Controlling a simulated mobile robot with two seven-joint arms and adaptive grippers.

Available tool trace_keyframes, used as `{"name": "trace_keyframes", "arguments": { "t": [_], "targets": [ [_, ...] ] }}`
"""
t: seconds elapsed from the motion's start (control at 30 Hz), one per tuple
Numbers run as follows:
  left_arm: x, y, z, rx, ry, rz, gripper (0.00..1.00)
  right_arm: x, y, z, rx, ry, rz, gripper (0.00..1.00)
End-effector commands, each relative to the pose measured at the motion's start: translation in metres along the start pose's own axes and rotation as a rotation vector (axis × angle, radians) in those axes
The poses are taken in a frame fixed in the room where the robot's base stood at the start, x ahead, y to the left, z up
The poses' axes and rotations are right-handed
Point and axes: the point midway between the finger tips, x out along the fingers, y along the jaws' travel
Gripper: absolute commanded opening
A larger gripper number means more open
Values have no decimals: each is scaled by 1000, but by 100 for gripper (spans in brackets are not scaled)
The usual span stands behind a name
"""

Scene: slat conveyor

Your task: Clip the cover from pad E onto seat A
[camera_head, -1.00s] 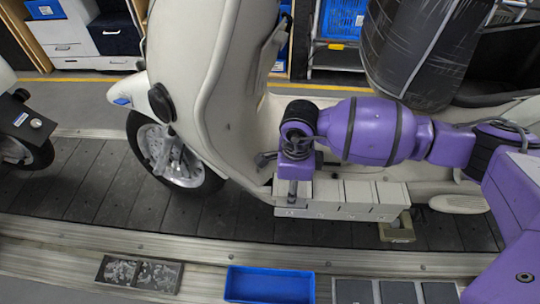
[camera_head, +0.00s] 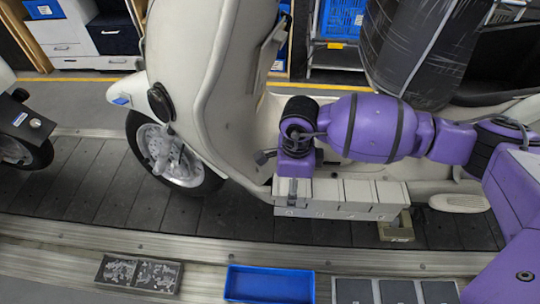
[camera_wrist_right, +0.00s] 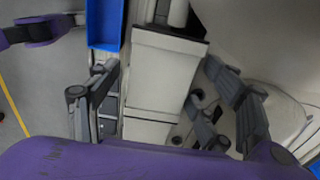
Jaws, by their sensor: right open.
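A row of beige box-like covers or seats (camera_head: 357,198) runs along the near side of the scooter's footboard; the marks on its front are too small to read, so I cannot tell which is seat A. My right gripper (camera_head: 293,190) is at the left end of the row, pointing down. In the right wrist view, the gripper (camera_wrist_right: 160,78) is open, its fingers on either side of a beige block (camera_wrist_right: 162,72); I cannot tell whether they touch it. Flat dark grey pads (camera_head: 398,292) lie at the lower right with unreadable letters. My left gripper is not in view.
The scooter (camera_head: 215,90) stands on the dark slat conveyor (camera_head: 85,190). A blue tray (camera_head: 270,285) and a dark tray of small metal parts (camera_head: 139,273) sit along the near rail. A black-wrapped column-like shape (camera_head: 425,50) hangs above the arm.

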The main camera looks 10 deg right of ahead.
Motion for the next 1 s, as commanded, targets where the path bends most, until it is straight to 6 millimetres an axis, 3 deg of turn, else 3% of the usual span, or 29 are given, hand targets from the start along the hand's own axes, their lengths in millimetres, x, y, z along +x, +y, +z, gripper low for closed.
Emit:
{"name": "trace_keyframes", "arguments": {
  "t": [0.5, 0.7, 0.93, 1.0],
  "targets": [
    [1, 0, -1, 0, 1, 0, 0, -98, -1, 1, -2, -2, -3, 73],
    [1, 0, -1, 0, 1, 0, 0, -112, 0, 0, -1, -1, -1, 73],
    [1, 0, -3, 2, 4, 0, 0, -113, 0, 0, -1, -1, 0, 73],
    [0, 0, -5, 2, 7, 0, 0, -107, 12, 7, 0, -31, 41, 73]
  ]
}}
